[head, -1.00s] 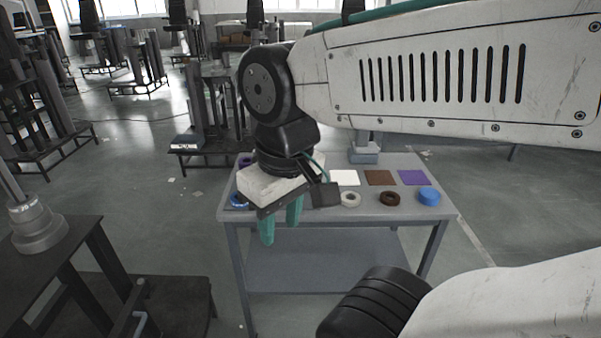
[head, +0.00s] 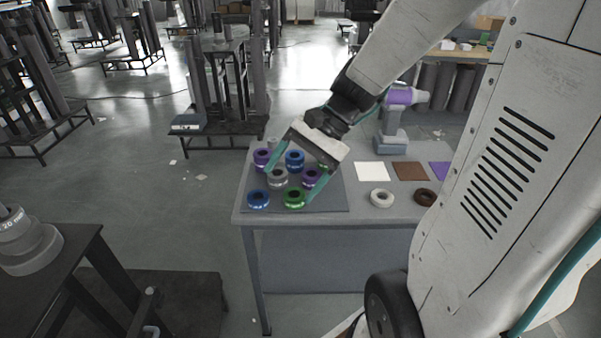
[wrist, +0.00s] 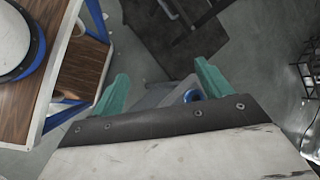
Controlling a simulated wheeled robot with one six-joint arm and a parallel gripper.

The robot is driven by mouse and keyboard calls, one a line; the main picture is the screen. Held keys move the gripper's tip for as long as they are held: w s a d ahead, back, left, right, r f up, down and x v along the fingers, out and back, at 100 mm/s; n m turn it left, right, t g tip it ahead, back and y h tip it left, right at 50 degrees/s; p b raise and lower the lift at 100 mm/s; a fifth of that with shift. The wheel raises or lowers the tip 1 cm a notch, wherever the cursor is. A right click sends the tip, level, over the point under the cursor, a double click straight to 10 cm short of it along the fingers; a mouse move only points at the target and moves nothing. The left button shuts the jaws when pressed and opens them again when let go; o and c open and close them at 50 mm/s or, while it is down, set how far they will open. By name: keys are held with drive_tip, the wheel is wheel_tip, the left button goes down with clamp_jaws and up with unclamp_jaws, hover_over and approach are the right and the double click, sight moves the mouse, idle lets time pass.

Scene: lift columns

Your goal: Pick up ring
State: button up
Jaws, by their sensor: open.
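Several rings stand on a dark mat (head: 335,203) at the left of the grey table. They include a blue ring (head: 257,199), a green ring (head: 294,198), a grey ring (head: 277,179), two purple ones and another blue ring (head: 294,159). My gripper (head: 287,189) is open, its teal fingers spread, in front of or over this group in the head view. Its height above the rings is unclear. In the wrist view my gripper (wrist: 161,70) has nothing between its fingers, and a blue ring (wrist: 193,97) shows partly behind its edge. A green ring is partly hidden by a finger.
A white ring (head: 380,198) and a brown ring (head: 425,197) lie at the right, before white (head: 372,171), brown and purple squares. A purple-and-white device (head: 398,120) stands at the table's back. A dark bench (head: 50,270) is at the left. Floor lies between.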

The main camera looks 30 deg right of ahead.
drive_tip(key=w+d+f+m+t+y, duration=0.2)
drive_tip(key=w+d+f+m+t, duration=0.3)
drive_tip(key=w+d+f+m, duration=0.3)
drive_tip(key=m+t+h, duration=0.2)
drive_tip(key=m+t, duration=0.3)
drive_tip(key=m, duration=0.5)
approach(313, 178)
drive_tip(key=w+f, duration=0.2)
drive_tip(key=w, duration=0.1)
drive_tip(key=shift+w+d+f, duration=0.1)
drive_tip(key=shift+w+d, duration=0.05)
drive_tip(key=shift+w, duration=0.05)
drive_tip(key=shift+w+f, duration=0.15)
drive_tip(key=shift+f, duration=0.1)
drive_tip(key=x, duration=0.7)
drive_tip(key=shift+a, duration=0.3)
drive_tip(key=shift+r, duration=0.1)
drive_tip(key=c, duration=1.2)
